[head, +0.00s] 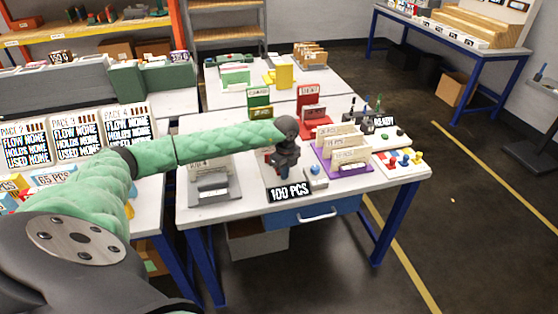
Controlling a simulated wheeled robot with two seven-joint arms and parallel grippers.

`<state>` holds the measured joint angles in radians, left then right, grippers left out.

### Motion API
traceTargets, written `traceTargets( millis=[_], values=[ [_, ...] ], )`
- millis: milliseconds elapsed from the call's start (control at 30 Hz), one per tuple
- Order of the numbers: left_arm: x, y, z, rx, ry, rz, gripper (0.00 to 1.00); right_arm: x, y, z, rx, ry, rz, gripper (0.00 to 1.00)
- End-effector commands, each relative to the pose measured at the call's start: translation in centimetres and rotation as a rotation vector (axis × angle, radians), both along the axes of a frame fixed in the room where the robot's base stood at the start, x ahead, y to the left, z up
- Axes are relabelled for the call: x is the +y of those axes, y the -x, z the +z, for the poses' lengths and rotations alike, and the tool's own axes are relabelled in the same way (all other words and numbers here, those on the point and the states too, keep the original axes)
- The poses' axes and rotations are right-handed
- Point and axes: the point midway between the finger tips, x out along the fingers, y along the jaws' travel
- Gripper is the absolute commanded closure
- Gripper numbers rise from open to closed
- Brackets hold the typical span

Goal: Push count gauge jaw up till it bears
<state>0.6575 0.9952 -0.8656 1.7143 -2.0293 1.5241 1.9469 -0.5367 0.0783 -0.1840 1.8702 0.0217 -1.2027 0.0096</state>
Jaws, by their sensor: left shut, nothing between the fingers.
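A black "100 PCS" sign (290,193) stands at the front edge of the middle white table. My left gripper (285,170), dark grey at the end of my green-sleeved arm, points down just behind this sign. Its fingers are shut and empty. Whether it touches anything is too small to tell. A small blue knob (314,170) on a pale block is just right of the gripper. The count gauge and its jaw cannot be made out for certain; the gripper and arm cover part of this spot. My right gripper is not in view.
A grey device (213,187) with a card stands left of the gripper. A purple tray (343,165) of cards and a board with coloured knobs (402,160) are to the right. Red (312,113) and green (258,110) card holders stand behind. A "65 PCS" sign (66,174) is at far left.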

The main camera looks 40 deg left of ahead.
Motion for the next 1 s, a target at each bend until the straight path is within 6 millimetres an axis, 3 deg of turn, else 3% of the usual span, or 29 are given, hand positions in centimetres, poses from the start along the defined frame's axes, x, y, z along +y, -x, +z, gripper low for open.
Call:
traceTargets(
  millis=[1000],
  values=[
    [2.2, -1.9, -0.1, 0.0, 0.0, 0.001, 1.0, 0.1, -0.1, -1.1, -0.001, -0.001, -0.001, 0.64]
  ],
)
